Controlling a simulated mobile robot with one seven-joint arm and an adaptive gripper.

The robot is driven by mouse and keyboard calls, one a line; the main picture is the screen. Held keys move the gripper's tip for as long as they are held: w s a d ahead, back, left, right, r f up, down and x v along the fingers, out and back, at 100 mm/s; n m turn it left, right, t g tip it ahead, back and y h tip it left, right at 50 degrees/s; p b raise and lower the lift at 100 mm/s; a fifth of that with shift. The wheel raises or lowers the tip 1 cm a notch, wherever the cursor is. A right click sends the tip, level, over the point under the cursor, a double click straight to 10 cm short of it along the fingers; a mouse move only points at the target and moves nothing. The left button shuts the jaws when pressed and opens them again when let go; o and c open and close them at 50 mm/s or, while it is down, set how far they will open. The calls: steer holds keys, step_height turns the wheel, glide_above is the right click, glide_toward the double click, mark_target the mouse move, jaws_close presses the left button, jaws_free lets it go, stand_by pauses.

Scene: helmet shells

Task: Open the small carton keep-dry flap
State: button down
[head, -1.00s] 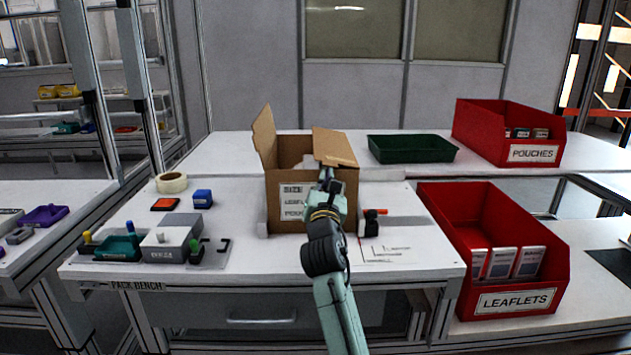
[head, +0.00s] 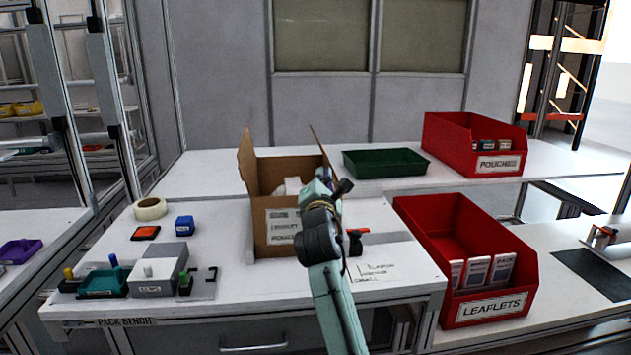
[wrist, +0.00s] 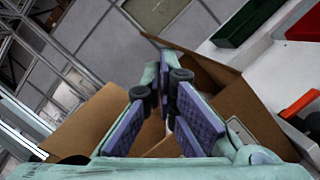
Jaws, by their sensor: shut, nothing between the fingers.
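The small carton (head: 268,225) is a brown cardboard box with a printed label, standing on the white bench. Its left flap (head: 246,160) stands up, tilted a little outward. Its right flap (head: 322,150) also stands up, leaning left at its top edge. Something pale shows inside the carton. My gripper (head: 330,180) is at the carton's right side, partly hidden by my own arm. In the wrist view my gripper (wrist: 168,115) has its purple-padded fingers close together over the carton, with a cardboard flap (wrist: 205,75) beside and behind the fingers. Whether the fingers touch the flap is unclear.
A green tray (head: 385,163) lies behind the carton to the right. Red bins for pouches (head: 500,165) and leaflets (head: 490,307) stand at the right.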

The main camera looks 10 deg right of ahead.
steer(key=d+r, duration=0.2)
steer(key=d, duration=0.4)
steer(key=shift+r, duration=0.2)
steer(key=shift+d, duration=0.15)
stand_by(0.5)
